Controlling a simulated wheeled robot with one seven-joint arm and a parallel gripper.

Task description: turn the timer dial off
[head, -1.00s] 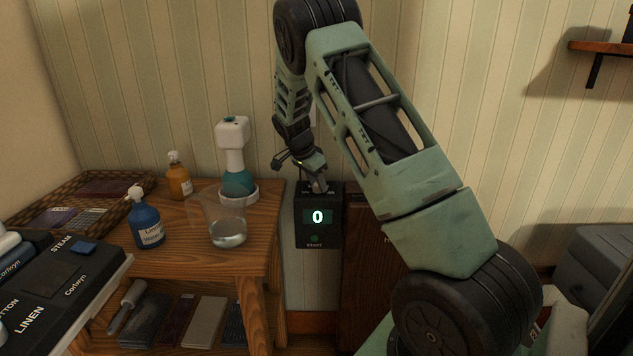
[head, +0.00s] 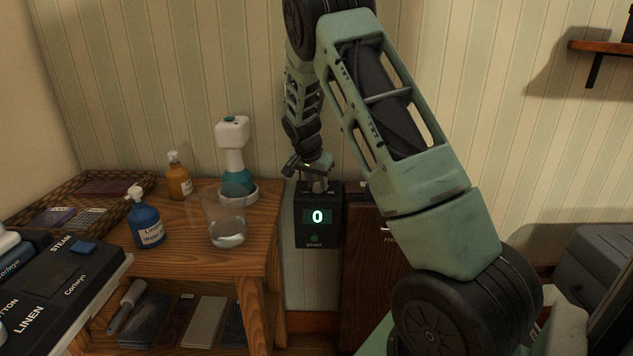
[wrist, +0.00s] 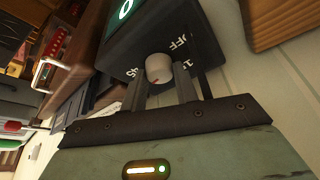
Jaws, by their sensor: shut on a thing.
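My gripper (wrist: 160,82) is shut on the dial, one finger at each side. In the head view my gripper (head: 318,186) comes down onto the box top and hides the dial.
A wooden cabinet (head: 365,270) is right of the timer. The wall above is bare.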

